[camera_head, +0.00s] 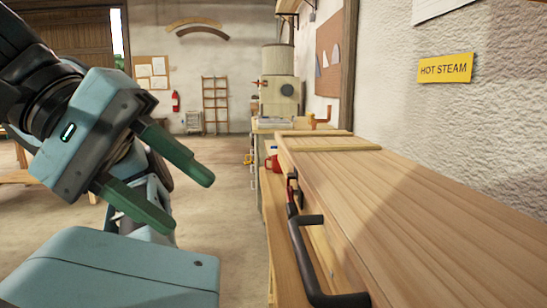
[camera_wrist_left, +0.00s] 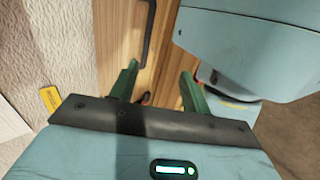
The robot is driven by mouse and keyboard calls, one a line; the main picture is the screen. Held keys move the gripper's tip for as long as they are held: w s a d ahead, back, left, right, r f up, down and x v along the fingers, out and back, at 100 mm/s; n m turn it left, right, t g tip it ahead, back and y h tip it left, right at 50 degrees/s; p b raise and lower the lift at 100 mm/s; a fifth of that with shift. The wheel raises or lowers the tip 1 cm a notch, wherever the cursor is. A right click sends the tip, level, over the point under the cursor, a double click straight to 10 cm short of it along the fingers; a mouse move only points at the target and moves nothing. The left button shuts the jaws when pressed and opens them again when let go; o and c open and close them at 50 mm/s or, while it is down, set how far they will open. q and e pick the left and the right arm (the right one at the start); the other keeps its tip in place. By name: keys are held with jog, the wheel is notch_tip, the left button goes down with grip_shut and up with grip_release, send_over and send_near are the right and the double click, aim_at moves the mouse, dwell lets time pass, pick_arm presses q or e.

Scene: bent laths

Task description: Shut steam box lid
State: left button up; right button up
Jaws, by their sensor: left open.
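The wooden steam box (camera_head: 345,235) runs along the right of the head view. Its planked lid (camera_head: 400,185) lies flat along the top, and I see no clear gap under it. A dark bar handle (camera_head: 308,262) is on its front side; it also shows in the left wrist view (camera_wrist_left: 149,35). A small black latch-like fitting (camera_head: 292,190) is farther along the front. My left gripper (camera_head: 192,204) is open and empty, left of the box and apart from the handle. In the left wrist view its green fingers (camera_wrist_left: 160,72) appear in front of the wood. My right gripper is not in view.
A yellow HOT STEAM sign (camera_head: 446,68) hangs on the right wall. A ladder (camera_head: 215,105) leans at the back wall. The floor (camera_head: 225,185) left of the box is clear.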

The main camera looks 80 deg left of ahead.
pick_arm(q)
jog(key=s+r, duration=0.1)
jog(key=s, duration=0.7)
jog(key=shift+s+a, duration=0.15)
jog(key=shift+a, duration=0.2)
dwell(0.4)
